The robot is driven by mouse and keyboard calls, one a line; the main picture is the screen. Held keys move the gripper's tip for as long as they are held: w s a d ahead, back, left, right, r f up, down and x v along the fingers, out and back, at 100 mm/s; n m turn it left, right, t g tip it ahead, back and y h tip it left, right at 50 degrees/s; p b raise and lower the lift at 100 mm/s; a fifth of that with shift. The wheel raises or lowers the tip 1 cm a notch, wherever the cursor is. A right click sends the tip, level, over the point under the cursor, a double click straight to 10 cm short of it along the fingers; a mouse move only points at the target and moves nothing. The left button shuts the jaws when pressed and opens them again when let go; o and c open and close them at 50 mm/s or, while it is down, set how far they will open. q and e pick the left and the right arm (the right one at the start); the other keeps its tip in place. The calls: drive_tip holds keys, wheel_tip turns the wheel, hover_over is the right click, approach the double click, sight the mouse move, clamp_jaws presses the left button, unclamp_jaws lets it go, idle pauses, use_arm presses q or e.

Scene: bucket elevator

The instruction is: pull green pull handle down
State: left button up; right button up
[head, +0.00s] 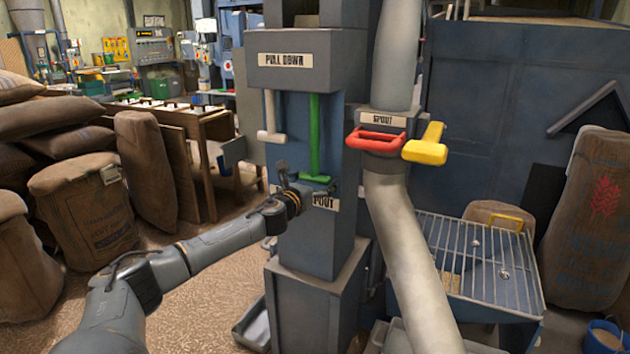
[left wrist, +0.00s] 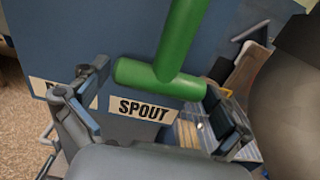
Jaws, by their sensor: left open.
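The green pull handle (head: 315,140) is an upright bar with a short crossbar at its foot, hanging on the blue column under a PULL DOWN sign (head: 285,60). The left wrist view shows its bar and crossbar (left wrist: 160,80) close up. My left gripper (head: 308,190) is just below the crossbar in the head view. In the left wrist view its two fingers (left wrist: 158,88) are spread wide, one toward each end of the crossbar, and it holds nothing. I cannot tell whether either finger touches it. My right gripper is not in view.
A white handle (head: 270,118) hangs left of the green one. A red handle (head: 376,139) and a yellow handle (head: 426,144) sit at the grey pipe (head: 392,220) to the right. A metal grate (head: 480,262) is at lower right; sacks (head: 85,205) stand at left.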

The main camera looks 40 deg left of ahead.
use_arm(q)
drive_tip(key=shift+s+r, duration=0.1)
drive_tip(key=shift+s, duration=0.1)
drive_tip(key=shift+s+d, duration=0.2)
drive_tip(key=shift+s, duration=0.4)
drive_tip(key=v, duration=0.5)
drive_tip(key=shift+v, duration=2.7)
